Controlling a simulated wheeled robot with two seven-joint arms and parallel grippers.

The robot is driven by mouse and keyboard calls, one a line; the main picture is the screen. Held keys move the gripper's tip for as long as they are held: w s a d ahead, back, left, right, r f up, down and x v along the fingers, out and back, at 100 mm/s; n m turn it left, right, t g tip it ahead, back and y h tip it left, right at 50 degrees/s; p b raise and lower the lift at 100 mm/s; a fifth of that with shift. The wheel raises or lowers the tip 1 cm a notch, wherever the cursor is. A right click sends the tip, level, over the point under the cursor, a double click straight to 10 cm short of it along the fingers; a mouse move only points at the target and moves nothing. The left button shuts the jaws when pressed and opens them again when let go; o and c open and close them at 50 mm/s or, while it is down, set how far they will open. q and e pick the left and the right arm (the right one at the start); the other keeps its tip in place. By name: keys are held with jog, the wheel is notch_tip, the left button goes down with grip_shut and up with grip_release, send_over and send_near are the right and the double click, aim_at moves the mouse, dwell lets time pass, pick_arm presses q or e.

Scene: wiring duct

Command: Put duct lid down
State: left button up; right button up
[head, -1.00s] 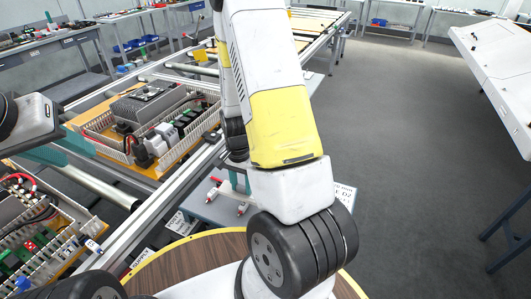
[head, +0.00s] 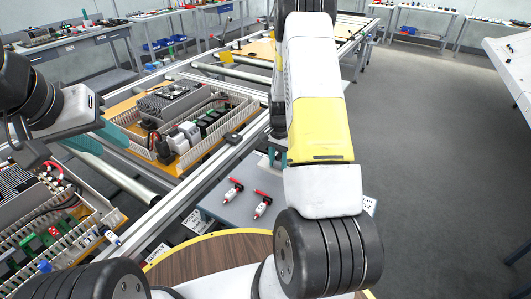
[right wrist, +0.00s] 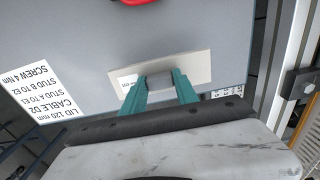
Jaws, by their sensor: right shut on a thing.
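The duct lid (right wrist: 195,72) is a short, flat beige strip with a small white label, seen in the right wrist view. My right gripper (right wrist: 160,84) is shut on it, with a teal finger on each side of a grey block at its middle. The lid is over the grey tray surface (right wrist: 90,60); I cannot tell whether it touches.
Two red-and-white parts (head: 233,190) lie on the tray. A panel with white slotted ducts (head: 205,145) and devices stands behind it on a rail frame (head: 190,190). Another wired panel (head: 50,230) is at the lower left. The floor to the right is clear.

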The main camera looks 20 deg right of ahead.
aim_at(278, 168)
notch_tip(278, 168, down, 4)
jog(key=shift+w+d+r, duration=0.1)
jog(key=shift+w+r, duration=0.05)
jog(key=o, duration=1.2)
